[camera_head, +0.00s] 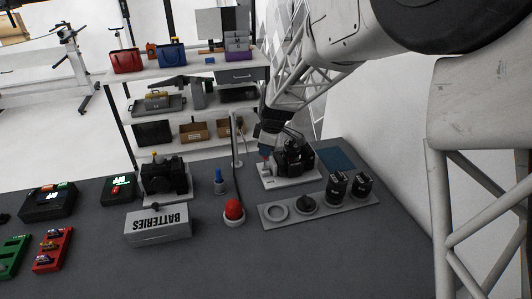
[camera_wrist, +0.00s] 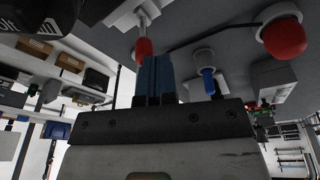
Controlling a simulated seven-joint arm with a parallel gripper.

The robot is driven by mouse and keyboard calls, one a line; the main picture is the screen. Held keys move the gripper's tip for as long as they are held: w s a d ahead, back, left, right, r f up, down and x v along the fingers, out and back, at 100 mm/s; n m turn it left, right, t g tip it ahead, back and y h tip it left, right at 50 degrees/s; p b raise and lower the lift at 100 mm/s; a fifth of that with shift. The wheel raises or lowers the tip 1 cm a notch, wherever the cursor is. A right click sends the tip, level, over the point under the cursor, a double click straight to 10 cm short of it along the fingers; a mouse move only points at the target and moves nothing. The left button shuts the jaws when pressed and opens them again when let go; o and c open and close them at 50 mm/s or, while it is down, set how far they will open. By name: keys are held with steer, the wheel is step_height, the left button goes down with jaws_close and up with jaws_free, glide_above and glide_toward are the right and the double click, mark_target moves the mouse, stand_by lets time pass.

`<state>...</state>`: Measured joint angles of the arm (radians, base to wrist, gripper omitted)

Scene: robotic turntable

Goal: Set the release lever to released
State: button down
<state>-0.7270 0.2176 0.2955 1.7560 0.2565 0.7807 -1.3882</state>
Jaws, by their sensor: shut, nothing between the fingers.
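The release lever (camera_wrist: 143,47) has a red tip on a thin metal stem and projects from a white base in the wrist view. The robotic turntable (camera_head: 291,160), a dark mechanism on a white base plate, stands at the back of the table in the head view. My gripper (camera_head: 265,153) is at its left side, low over the plate. In the wrist view my gripper (camera_wrist: 154,60) has its blue fingers closed together, with nothing held. The fingertips are right beside the red tip; I cannot tell whether they touch. The lever's joint is not clearly visible.
A red button (camera_head: 234,209) and a blue-tipped peg (camera_head: 219,182) stand left of the turntable. A grey holder plate (camera_head: 330,208) with black knobs lies in front. A batteries box (camera_head: 158,226) is further left.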

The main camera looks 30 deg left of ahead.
steer(key=w+a+g+h, duration=0.2)
steer(key=g+h, duration=0.1)
steer(key=shift+w+a, duration=0.4)
steer(key=shift+r, duration=0.25)
steer(key=shift+r, duration=0.55)
stand_by(0.3)
steer(key=shift+r, duration=0.15)
